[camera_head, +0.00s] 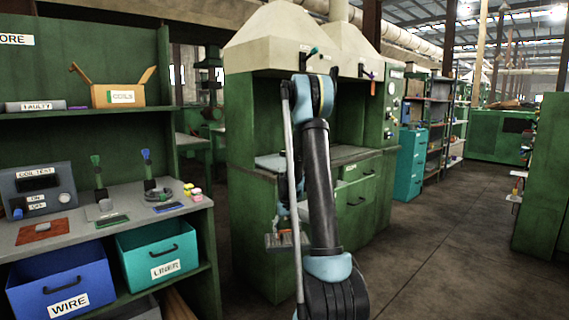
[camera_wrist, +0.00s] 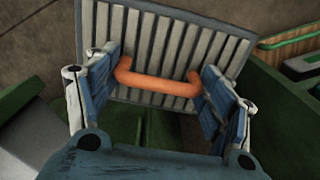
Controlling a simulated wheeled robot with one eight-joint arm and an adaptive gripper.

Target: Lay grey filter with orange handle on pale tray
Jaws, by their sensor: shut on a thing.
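The grey slatted filter (camera_wrist: 172,40) fills the upper middle of the wrist view. Its orange handle (camera_wrist: 155,84) runs across between the two blue fingers of my gripper (camera_wrist: 161,75), which is shut on it. In the head view the filter (camera_head: 279,241) hangs low in front of the green hood bench, partly hidden by my arm. My gripper (camera_head: 282,211) is just above it, also partly hidden. I cannot pick out the pale tray for sure; a pale flat thing (camera_head: 270,162) shows on the hood bench, left of my arm.
The green hood bench (camera_head: 254,240) stands close behind my gripper. At left, a green shelf holds a grey counter (camera_head: 100,222), a blue WIRE bin (camera_head: 62,282) and a teal LINER bin (camera_head: 160,250). The floor (camera_head: 420,250) at right is clear.

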